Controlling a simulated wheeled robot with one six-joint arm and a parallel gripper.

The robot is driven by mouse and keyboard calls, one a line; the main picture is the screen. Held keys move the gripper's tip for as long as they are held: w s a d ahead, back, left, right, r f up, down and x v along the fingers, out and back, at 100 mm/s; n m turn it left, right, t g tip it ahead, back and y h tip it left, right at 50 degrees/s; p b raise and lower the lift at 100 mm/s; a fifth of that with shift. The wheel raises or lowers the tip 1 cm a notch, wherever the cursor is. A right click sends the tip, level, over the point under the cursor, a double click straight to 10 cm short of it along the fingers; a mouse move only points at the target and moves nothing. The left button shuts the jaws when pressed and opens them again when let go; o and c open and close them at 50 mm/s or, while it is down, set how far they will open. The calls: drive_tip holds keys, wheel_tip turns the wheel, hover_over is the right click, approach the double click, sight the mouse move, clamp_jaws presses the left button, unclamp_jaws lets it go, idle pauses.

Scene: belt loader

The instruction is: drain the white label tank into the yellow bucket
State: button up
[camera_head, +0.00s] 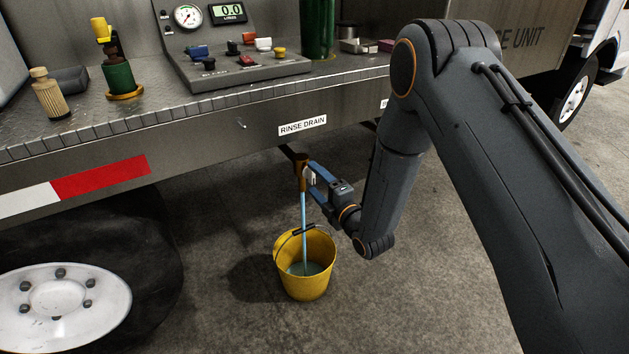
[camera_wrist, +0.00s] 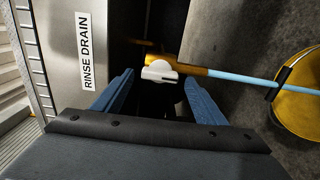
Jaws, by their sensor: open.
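The brass drain valve (camera_head: 301,167) hangs below the truck bed, under a white label (camera_head: 302,125) reading RINSE DRAIN. Its white handle shows in the wrist view (camera_wrist: 159,70). A pale blue stream (camera_head: 303,215) runs from the valve's outlet down into the yellow bucket (camera_head: 288,277), which stands upright on the ground with some liquid in its bottom. My gripper (camera_head: 314,174) is at the valve. In the wrist view its blue fingers (camera_wrist: 158,82) are spread, one each side of the handle, which lies just ahead between their tips. Contact cannot be told.
Above, the deck carries a control panel (camera_head: 240,66) with a gauge, a display reading 0.0 and several coloured levers. A green and yellow fitting (camera_head: 117,75) stands left of it. A truck wheel (camera_head: 62,305) is at lower left. The ground around the bucket is clear.

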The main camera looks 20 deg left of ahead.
drive_tip(key=v, duration=0.7)
idle(0.3)
drive_tip(key=d+r+m+g+h, duration=0.2)
drive_tip(key=d+r+m+h, duration=0.3)
drive_tip(key=d, duration=0.3)
drive_tip(key=d+r+m+g+h, duration=0.1)
drive_tip(key=d+r+m+h, duration=0.35)
drive_tip(key=d+m, duration=0.25)
drive_tip(key=s+d+r+m+g+h+p, duration=0.1)
drive_tip(key=s+d+r+m+g, duration=0.3)
drive_tip(key=s, duration=0.6)
drive_tip(key=s+d+r+m+g+h, duration=0.1)
drive_tip(key=s+d+r+m+g, duration=0.1)
drive_tip(key=s+d+m, duration=0.5)
drive_tip(key=s+d+r+m+g+h+p, duration=0.1)
drive_tip(key=s+d+r+m+g+h, duration=0.15)
drive_tip(key=s, duration=0.95)
drive_tip(key=d+r+m+p, duration=0.2)
drive_tip(key=d+r+p, duration=0.5)
drive_tip(key=p, duration=0.6)
drive_tip(key=shift+d+r, duration=0.15)
drive_tip(key=shift+d, duration=0.6)
